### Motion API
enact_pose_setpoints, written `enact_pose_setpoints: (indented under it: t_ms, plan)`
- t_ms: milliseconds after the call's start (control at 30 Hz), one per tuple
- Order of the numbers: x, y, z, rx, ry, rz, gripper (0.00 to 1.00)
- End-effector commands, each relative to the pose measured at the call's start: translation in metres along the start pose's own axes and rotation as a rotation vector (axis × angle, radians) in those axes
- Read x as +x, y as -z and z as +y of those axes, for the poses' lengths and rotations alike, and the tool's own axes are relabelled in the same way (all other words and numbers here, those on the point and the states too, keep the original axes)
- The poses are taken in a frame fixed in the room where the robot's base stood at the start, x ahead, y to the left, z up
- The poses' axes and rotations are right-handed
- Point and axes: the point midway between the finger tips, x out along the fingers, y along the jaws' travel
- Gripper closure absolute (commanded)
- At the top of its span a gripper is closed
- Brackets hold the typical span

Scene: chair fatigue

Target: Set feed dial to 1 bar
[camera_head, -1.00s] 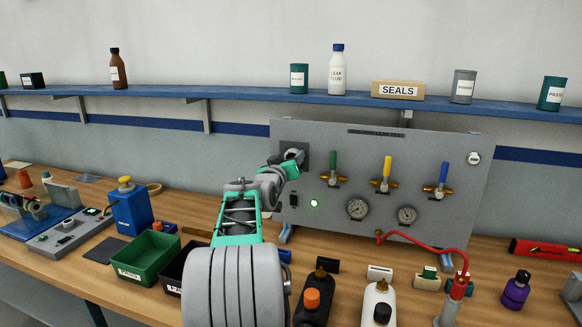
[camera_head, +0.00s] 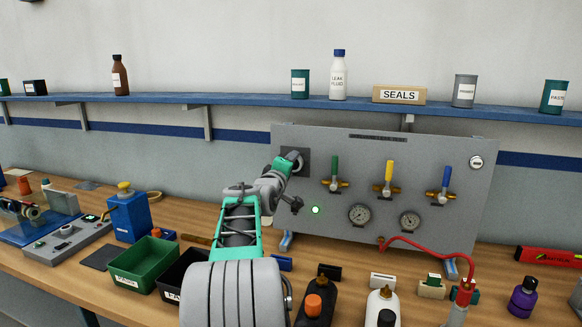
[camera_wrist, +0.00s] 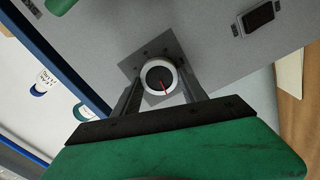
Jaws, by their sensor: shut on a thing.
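The feed dial (camera_wrist: 159,79) is a round knob with a light rim, a dark face and a red pointer line, on a square grey plate (camera_wrist: 137,65) at the upper left of the panel. In the wrist view my gripper (camera_wrist: 160,88) has one finger on each side of the dial and is shut on it. The scale marks around the dial are too small to read. In the head view my gripper (camera_head: 288,163) reaches the dial's plate (camera_head: 303,153) and hides most of the dial. The grey panel (camera_head: 370,215) stands upright on the bench.
Green, yellow and blue lever valves (camera_head: 389,178) and two gauges (camera_head: 359,215) sit right of the dial. A lit green lamp (camera_head: 316,210) is below it. Bottles, bins and a red hose (camera_head: 430,246) crowd the bench (camera_head: 75,212). A blue shelf (camera_head: 235,99) runs above.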

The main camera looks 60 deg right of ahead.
Motion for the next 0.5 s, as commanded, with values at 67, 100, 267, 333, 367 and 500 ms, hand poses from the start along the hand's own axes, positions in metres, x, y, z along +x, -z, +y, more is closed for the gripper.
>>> enact_pose_setpoints:
  t_ms: [67,100,267,333,367,500]
  plan:
    - [0.0,-0.0005,-0.0042,-0.041,0.007,-0.001,0.91]
    - [0.0,-0.0006,-0.0043,-0.058,0.007,-0.001,0.91]
    - [0.0,-0.0006,-0.0046,-0.108,0.007,-0.001,0.91]
    - [0.0,-0.0006,-0.0048,-0.119,0.007,-0.001,0.91]
    - [0.0,-0.0007,-0.0048,-0.123,0.007,-0.001,0.91]
    - [0.0,-0.0007,-0.005,-0.133,0.007,-0.001,0.91]
